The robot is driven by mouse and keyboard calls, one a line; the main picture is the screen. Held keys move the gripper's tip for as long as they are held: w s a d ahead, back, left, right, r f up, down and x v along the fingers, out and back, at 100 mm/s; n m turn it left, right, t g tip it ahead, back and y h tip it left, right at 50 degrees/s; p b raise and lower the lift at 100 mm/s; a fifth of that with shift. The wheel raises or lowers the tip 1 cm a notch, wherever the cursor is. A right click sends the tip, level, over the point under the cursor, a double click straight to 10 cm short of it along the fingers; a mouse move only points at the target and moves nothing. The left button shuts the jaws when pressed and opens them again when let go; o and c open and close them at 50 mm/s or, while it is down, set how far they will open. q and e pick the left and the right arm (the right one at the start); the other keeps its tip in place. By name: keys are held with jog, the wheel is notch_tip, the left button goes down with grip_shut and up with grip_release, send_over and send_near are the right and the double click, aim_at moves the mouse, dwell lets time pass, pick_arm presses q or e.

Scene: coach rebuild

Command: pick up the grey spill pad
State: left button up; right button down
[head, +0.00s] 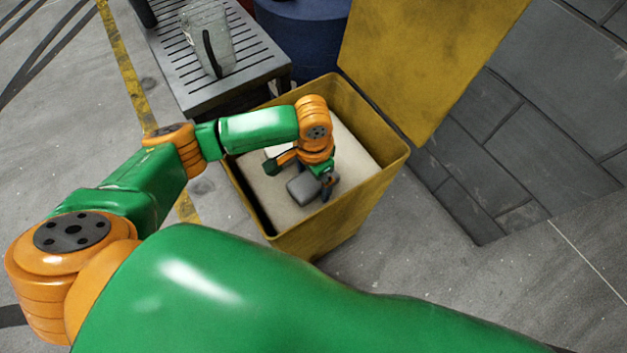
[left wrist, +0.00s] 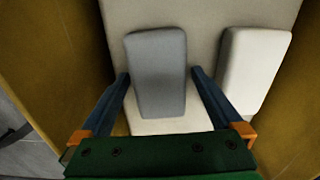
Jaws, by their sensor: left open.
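The grey spill pad (head: 301,189) lies on pale pads inside the yellow bin (head: 372,190). In the left wrist view the grey pad (left wrist: 158,72) is upright in the picture, between the two fingers. My left gripper (head: 299,176) reaches down into the bin, and its fingers are open on either side of the pad. In the left wrist view the gripper (left wrist: 158,74) shows a gap between each fingertip and the pad. The arm hides part of the bin and pads in the head view. My right gripper is not in view.
A white pad (left wrist: 254,68) lies right of the grey one, close to the right finger. The bin's walls stand close around, with its yellow lid (head: 425,60) raised behind. A slatted grey table (head: 180,80) with a clear jug (head: 207,38) and a blue drum (head: 305,40) stand beyond.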

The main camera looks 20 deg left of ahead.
aim_at(313, 179)
pick_arm(q)
jog(key=shift+r, duration=0.1)
jog(key=c, duration=1.2)
notch_tip(313, 179, up, 10)
jog(key=p, duration=0.3)
jog(key=shift+c, duration=0.2)
